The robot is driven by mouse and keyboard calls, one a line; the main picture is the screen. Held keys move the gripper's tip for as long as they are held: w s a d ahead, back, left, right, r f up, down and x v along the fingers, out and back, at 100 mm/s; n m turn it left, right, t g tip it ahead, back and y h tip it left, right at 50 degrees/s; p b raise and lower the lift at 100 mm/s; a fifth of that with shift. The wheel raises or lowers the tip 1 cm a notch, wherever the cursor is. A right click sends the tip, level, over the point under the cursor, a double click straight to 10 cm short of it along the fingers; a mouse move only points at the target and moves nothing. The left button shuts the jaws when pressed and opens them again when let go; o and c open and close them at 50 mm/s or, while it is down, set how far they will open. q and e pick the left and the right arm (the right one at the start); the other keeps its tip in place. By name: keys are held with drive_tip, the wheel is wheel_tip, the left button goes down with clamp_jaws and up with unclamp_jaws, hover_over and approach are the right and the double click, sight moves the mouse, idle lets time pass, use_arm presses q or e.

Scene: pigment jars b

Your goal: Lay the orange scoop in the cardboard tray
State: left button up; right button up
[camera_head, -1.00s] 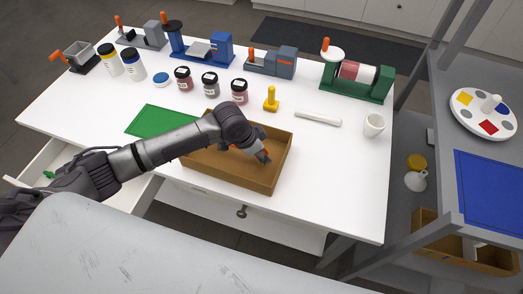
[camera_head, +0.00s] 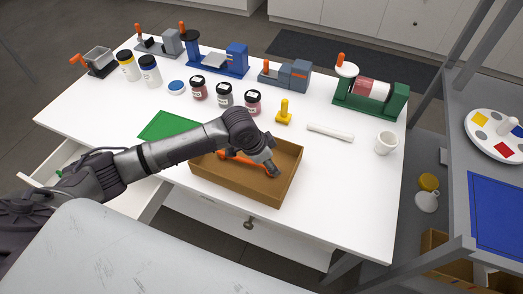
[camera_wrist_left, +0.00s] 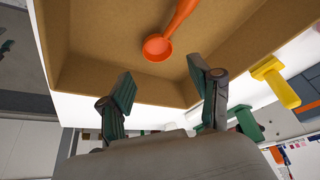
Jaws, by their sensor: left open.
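The orange scoop (camera_head: 238,160) lies in the brown cardboard tray (camera_head: 225,191), partly hidden behind my left arm in the head view. In the left wrist view its round bowl (camera_wrist_left: 157,47) and part of its handle show against the tray floor (camera_wrist_left: 105,35). My left gripper (camera_head: 271,170) is over the right part of the tray. In the left wrist view its fingers (camera_wrist_left: 161,88) are spread apart with nothing between them, and the scoop is clear of them. My right gripper is in neither view.
A green mat (camera_head: 168,127) lies left of the tray. A yellow tool (camera_head: 284,112), a white rod (camera_head: 330,132) and a white cup (camera_head: 385,143) stand or lie behind and right. Several jars and mills line the back. The table right of the tray is clear.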

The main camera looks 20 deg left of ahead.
use_arm(q)
drive_tip(key=v, duration=1)
drive_tip(key=s+d+f+n+h, duration=0.1)
drive_tip(key=s+d+f, duration=0.4)
drive_tip(key=s, duration=0.4)
drive_tip(key=s+a+f+n+y, duration=0.35)
drive_tip(key=s+a+n, duration=0.4)
drive_tip(key=s, duration=0.65)
wheel_tip(320, 180, down, 23)
drive_tip(key=m+g, duration=0.1)
drive_tip(key=s+a+f, duration=0.1)
drive_tip(key=s+f, duration=0.7)
drive_tip(key=f, duration=0.1)
drive_tip(key=s+a+f+g, duration=0.1)
drive_tip(key=s+a+f, duration=0.1)
drive_tip(key=s+f, duration=0.7)
drive_tip(key=shift+a+f+y, duration=0.3)
drive_tip(key=shift+f+y, duration=0.05)
drive_tip(key=shift+f, duration=0.05)
